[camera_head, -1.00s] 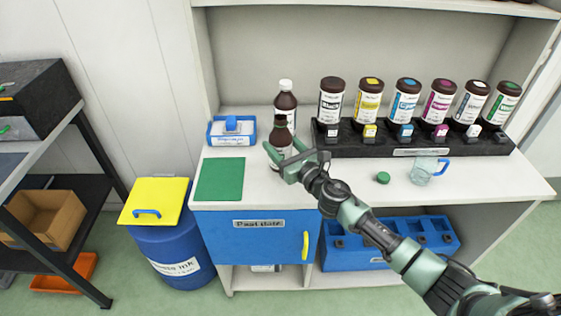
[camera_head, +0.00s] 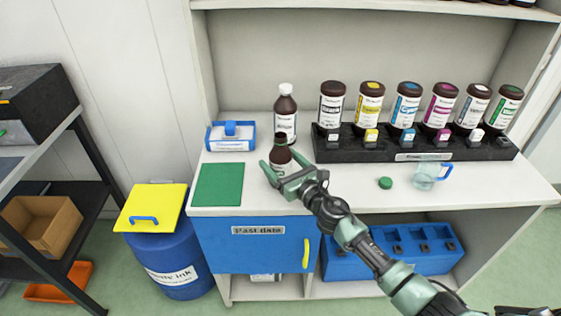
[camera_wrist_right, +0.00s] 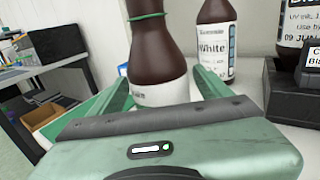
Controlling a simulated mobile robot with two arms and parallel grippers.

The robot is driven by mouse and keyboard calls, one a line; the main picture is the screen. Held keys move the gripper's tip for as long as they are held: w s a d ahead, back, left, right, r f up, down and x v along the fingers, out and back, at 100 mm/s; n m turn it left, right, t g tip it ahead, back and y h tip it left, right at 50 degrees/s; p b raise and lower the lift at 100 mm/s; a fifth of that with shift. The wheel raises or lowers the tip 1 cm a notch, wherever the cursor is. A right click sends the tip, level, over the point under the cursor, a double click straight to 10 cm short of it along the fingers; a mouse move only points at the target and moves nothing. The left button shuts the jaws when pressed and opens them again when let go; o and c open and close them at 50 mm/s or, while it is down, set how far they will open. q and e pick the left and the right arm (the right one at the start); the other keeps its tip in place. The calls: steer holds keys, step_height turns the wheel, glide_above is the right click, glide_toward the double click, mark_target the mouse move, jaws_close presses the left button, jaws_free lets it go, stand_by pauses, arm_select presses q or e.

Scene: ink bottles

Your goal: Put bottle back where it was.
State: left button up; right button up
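A brown, uncapped bottle (camera_head: 281,155) with a green neck ring and white label is between the fingers of my right gripper (camera_head: 283,172), at the counter's front left. In the right wrist view the fingers flank the bottle (camera_wrist_right: 160,50) at its label, and it looks roughly upright. Its base is hidden, so I cannot tell if it touches the counter. A green cap (camera_head: 385,183) lies loose on the counter. A black rack (camera_head: 340,151) at the back holds several brown bottles; the rightmost bottle (camera_head: 503,106) has a green mark. My left gripper is out of view.
A white-labelled bottle (camera_head: 285,113) stands close behind the held one. A green mat (camera_head: 218,186) and a blue box (camera_head: 231,145) are to the left. A clear cup (camera_head: 426,178) with a blue handle stands right of the cap. A yellow-lidded blue bin (camera_head: 150,208) stands left.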

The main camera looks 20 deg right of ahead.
steer(key=shift+r, duration=0.15)
steer(key=v, duration=1.1)
steer(key=shift+b, duration=0.35)
steer(key=shift+s+d+r, duration=0.1)
steer(key=shift+s, duration=0.4)
